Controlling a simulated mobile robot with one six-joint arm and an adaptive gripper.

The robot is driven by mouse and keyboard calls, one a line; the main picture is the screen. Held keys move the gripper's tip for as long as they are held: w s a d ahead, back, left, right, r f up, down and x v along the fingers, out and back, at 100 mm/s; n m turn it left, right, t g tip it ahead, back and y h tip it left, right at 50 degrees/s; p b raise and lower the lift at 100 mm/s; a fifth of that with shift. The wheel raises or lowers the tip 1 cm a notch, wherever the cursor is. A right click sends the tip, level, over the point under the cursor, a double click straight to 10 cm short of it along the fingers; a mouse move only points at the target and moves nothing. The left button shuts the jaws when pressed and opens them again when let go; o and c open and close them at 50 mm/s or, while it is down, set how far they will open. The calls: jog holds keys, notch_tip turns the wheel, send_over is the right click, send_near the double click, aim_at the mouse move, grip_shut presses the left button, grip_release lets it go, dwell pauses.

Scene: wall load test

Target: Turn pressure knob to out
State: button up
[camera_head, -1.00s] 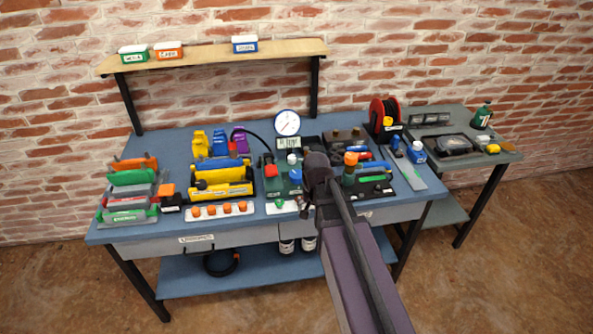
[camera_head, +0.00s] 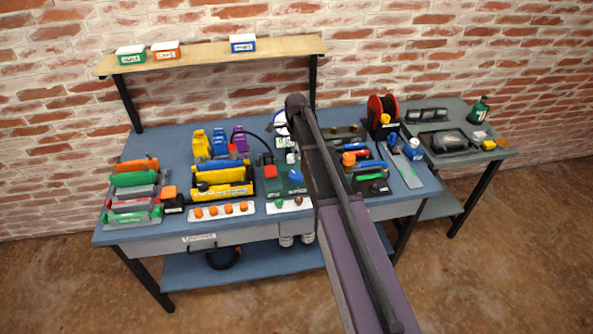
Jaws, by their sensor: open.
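A dark green unit (camera_head: 283,186) sits in the middle of the blue bench. It carries a red part (camera_head: 270,171), a blue knob-like part (camera_head: 295,177) and a white knob-like part (camera_head: 291,158). In front of it is a white strip (camera_head: 288,207) with a small green knob (camera_head: 279,203) and a small reddish knob (camera_head: 298,200). The labels are too small to tell which is the pressure knob or its setting. A round gauge (camera_head: 281,119) behind the unit is partly covered by my arm. My gripper is not visible; my raised arm hides the area just right of the unit.
A red reel (camera_head: 383,115) and tools are to the right. A wooden shelf (camera_head: 210,57) with small boxes is above. The bench's back left is clear.

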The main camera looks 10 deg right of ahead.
aim_at(296, 174)
jog(key=shift+w+r+m, duration=0.15)
jog(key=shift+w+m, duration=0.25)
jog(key=shift+w, duration=0.15)
notch_tip(296, 174, down, 14)
jog(key=b, duration=1.3)
jog(key=shift+r+b, duration=0.1)
jog(key=shift+b, duration=0.25)
jog(key=c, duration=0.9)
jog(key=shift+d, duration=0.15)
jog(key=shift+c, duration=0.2)
